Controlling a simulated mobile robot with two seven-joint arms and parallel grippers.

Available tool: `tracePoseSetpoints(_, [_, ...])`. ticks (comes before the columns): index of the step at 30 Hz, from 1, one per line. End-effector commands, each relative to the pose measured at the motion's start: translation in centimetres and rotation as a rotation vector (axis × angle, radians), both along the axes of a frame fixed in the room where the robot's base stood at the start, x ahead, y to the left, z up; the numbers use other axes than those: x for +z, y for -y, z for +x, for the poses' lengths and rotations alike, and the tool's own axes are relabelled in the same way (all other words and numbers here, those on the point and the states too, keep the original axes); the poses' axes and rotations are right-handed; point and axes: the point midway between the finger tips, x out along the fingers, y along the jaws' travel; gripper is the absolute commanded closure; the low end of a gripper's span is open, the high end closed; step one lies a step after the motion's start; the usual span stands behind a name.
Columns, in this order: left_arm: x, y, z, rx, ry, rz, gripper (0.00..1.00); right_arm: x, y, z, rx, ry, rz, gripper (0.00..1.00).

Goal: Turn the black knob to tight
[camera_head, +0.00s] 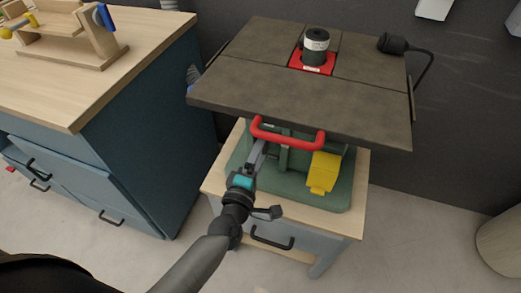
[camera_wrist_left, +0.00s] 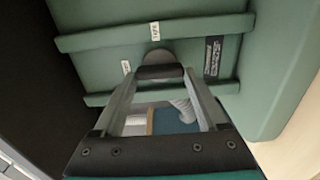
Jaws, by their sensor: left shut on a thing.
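The black knob (camera_wrist_left: 160,72) is a short dark bar in front of a round grey disc on the green machine base (camera_wrist_left: 215,22). In the left wrist view it sits between the fingertips of my left gripper, which is shut on it. Small white labels (camera_wrist_left: 155,31) stand above and to the left of the knob; their text is too small to read for sure. In the head view my left gripper (camera_head: 259,154) reaches under the grey table top, left of the machine's yellow box (camera_head: 323,172); the knob is hidden there. My right gripper is not in view.
The dark grey table top (camera_head: 250,90) overhangs my left gripper, with a red bar handle (camera_head: 286,134) under its front edge. A black motor-like part (camera_head: 316,45) stands on top. A blue cabinet (camera_head: 150,130) with a wooden top is to the left. Floor in front is partly clear.

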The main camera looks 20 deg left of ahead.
Motion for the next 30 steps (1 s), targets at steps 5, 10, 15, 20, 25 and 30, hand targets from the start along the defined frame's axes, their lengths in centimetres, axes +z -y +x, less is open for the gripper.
tracePoseSetpoints(5, [0.02, -0.06, 0.02, 0.002, 0.001, -0.028, 0.81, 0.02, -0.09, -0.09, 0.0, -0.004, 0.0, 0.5])
tracePoseSetpoints(10, [0.03, -0.06, 0.02, 0.002, 0.0, -0.036, 0.81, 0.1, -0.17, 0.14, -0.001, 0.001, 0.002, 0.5])
tracePoseSetpoints(15, [0.03, -0.05, 0.02, 0.002, 0.0, -0.036, 0.81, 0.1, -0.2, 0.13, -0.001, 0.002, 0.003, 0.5])
tracePoseSetpoints(20, [0.02, -0.05, 0.02, 0.001, 0.0, -0.036, 0.15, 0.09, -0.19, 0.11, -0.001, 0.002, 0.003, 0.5])
tracePoseSetpoints(25, [0.02, -0.03, 0.01, 0.001, 0.0, -0.034, 0.0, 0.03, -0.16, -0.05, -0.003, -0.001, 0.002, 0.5])
tracePoseSetpoints(30, [0.0, -0.01, 0.0, 0.0, -0.001, -0.032, 0.0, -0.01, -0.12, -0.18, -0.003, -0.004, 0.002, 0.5])
